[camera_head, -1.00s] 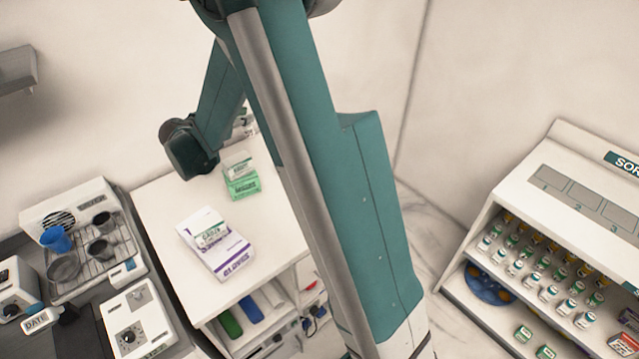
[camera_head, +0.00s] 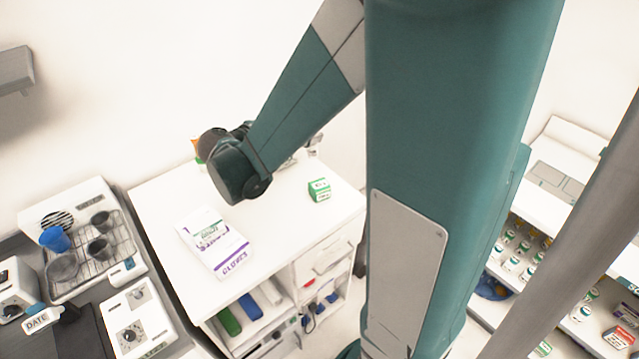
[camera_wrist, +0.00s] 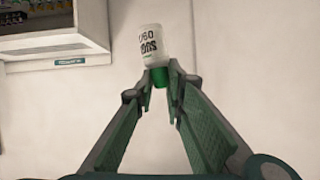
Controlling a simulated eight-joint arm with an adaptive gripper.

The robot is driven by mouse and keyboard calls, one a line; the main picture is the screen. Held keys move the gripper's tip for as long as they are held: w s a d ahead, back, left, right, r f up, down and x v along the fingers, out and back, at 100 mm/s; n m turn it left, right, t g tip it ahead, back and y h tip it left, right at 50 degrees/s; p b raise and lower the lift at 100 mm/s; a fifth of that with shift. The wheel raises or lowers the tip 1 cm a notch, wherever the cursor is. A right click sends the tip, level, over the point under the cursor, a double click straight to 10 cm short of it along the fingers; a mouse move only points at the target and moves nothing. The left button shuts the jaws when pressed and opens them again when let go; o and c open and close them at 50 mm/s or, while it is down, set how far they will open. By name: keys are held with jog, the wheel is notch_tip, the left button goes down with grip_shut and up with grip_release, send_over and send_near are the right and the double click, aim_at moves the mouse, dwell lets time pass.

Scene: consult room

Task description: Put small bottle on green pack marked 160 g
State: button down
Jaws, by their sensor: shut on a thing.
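My gripper (camera_wrist: 160,82) is shut on the small bottle (camera_wrist: 152,43) in the wrist view. The bottle is white with dark print and a green cap; its cap end is between the fingertips and its body points away from them. A green and white pack (camera_head: 319,190) stands on the white cabinet top. The weight marks are too small to read. In the head view my arm's wrist part covers the place where two green and white packs showed earlier. The bottle cannot be made out there.
The gloves box (camera_head: 232,257) lies on the white cabinet (camera_head: 275,220). A wire rack with cups (camera_head: 103,238) and lab devices stand at left. A shelf of several bottles (camera_head: 520,245) is at right, partly behind my arm. The cabinet top's front right is clear.

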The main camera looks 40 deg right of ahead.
jog(key=shift+s+d+r+m, duration=0.1)
jog(key=shift+s+d+m, duration=0.05)
jog(key=shift+s, duration=0.65)
jog(key=shift+s+d+r+m, duration=0.1)
jog(key=shift+s+d+m, duration=0.05)
jog(key=shift+s, duration=0.65)
jog(key=shift+s+m+b, duration=0.15)
jog(key=shift+m+b, duration=0.15)
jog(key=shift+m, duration=0.3)
jog(key=b, duration=0.1)
send_over(320, 184)
jog(key=shift+f, duration=2.95)
jog(key=shift+f, duration=0.1)
jog(key=shift+f+b, duration=0.65)
jog(key=shift+f, duration=1.3)
jog(key=shift+f, duration=0.15)
jog(key=c, duration=2.4)
grip_release()
jog(key=shift+o, duration=0.2)
